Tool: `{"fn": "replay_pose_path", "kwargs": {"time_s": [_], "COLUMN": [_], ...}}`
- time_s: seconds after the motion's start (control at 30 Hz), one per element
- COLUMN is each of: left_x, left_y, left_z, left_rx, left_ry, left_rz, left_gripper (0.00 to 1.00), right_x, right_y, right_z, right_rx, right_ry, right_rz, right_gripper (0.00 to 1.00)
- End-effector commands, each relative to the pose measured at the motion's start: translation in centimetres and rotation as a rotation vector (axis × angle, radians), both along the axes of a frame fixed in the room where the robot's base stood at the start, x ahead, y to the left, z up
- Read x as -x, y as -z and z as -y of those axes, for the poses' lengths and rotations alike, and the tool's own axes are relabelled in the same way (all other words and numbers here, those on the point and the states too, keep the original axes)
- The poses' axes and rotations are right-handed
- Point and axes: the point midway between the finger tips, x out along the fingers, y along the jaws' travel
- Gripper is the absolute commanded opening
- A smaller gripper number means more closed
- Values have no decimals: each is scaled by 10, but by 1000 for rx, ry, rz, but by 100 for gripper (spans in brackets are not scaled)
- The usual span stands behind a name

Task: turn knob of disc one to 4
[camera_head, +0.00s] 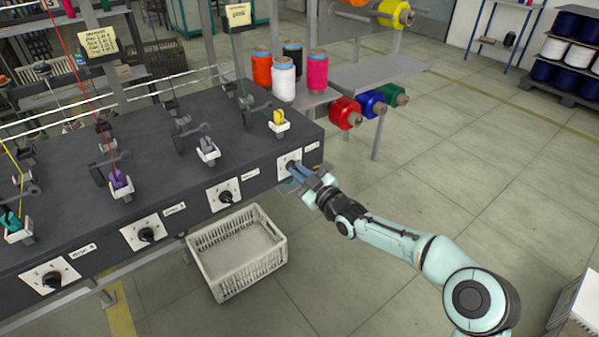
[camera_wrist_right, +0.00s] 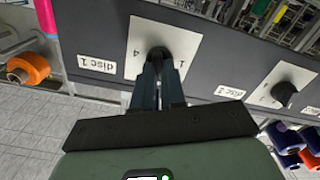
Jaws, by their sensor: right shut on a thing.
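The knob of disc one (camera_wrist_right: 158,52) sits on a white dial plate (camera_wrist_right: 192,42) on the dark front face of the machine. A "disc 1" label (camera_wrist_right: 97,64) is beside the plate. The knob is mostly hidden by the fingers, so its pointer direction cannot be read. Digits show on the plate, one on each side of the knob; the left one looks like a 4. My right gripper (camera_wrist_right: 158,68) is shut on the knob. In the head view this gripper (camera_head: 298,170) is at the rightmost plate (camera_head: 285,159). My left gripper is not in view.
Further knobs (camera_head: 225,196) (camera_head: 146,234) line the machine front (camera_head: 190,195) to the left. A white crate (camera_head: 236,250) stands on the floor below. Thread spools (camera_head: 345,113) hang on the rack at the right. The floor right of my arm is mostly open.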

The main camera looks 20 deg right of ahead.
Motion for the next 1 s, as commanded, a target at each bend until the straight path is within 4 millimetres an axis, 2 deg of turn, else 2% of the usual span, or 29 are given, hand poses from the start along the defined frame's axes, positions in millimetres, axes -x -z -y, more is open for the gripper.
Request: {"fn": "replay_pose_path", "kwargs": {"time_s": [0.7, 0.8, 1.0], "left_x": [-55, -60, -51], "left_y": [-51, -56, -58], "left_z": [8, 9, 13], "left_rx": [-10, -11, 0], "left_ry": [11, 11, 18], "left_rz": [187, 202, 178], "left_gripper": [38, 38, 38], "right_x": [-1, -1, -1], "right_y": [0, 0, 1], "right_z": [3, 4, 4], "right_rx": [-599, -689, -867], "right_ry": [1, 1, 2], "right_rz": [-219, -251, -317], "right_gripper": [0, 0, 0]}}
